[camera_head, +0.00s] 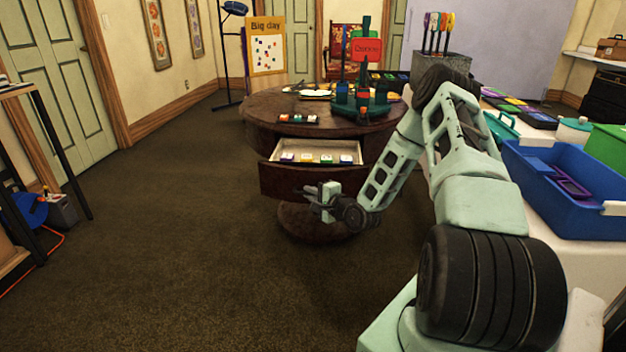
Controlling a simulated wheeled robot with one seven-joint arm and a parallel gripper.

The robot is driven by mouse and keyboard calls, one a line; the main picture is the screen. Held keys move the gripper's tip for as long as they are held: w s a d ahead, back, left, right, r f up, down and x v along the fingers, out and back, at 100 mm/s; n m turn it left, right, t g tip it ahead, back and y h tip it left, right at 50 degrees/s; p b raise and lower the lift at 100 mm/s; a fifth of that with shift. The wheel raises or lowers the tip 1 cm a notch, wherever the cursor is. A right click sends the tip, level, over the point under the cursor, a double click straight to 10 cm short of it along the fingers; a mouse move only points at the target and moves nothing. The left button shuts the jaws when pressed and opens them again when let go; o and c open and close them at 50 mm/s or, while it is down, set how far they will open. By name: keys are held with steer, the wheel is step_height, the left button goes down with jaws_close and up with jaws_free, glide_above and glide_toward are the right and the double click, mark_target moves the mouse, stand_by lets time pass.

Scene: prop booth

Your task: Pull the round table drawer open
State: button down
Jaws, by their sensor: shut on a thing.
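The round table (262,108) is dark brown and stands in the middle of the room on a thick pedestal. Its drawer (285,181) stands out from the front, showing a pale inside with several small coloured blocks (307,158) in it. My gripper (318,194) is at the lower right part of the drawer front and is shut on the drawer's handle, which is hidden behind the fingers. My arm reaches in from the right.
The table top carries a row of small blocks (298,119), a dark green stand (363,104) and a red sign (366,50). A blue bin (560,205) sits on the white table at right.

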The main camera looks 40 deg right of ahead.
steer(key=shift+s+a, duration=0.8)
steer(key=shift+a, duration=0.1)
steer(key=c, duration=1.5)
jaws_free()
steer(key=s+a+r+p, duration=0.1)
steer(key=s+r+p, duration=0.1)
steer(key=s, duration=1.5)
steer(key=shift+r, duration=0.3)
steer(key=shift+s, duration=0.1)
